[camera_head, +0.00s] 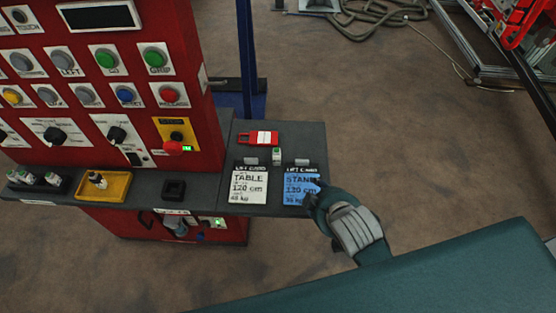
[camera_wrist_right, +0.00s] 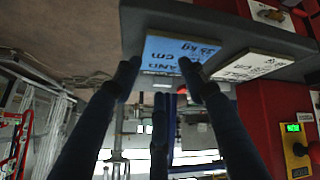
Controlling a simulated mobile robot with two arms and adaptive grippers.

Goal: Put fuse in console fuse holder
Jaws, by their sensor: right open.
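Similar pieces (camera_head: 28,177) stand in a black rack at the console's far left. A black square socket (camera_head: 174,190) sits on the console ledge; I cannot tell whether it is the fuse holder. The yellow tray (camera_head: 118,190) holds a small dark and pale piece (camera_head: 97,179). My right gripper (camera_head: 314,190) is open at the blue card's right edge; its spread fingers (camera_wrist_right: 159,72) reach that card's edge in the wrist view. I cannot tell whether they touch.
The blue card (camera_head: 299,188) and a white card (camera_head: 249,186) lie on the shelf. A red block with a white label (camera_head: 262,138) lies behind them. The red console (camera_head: 110,75) rises at left.

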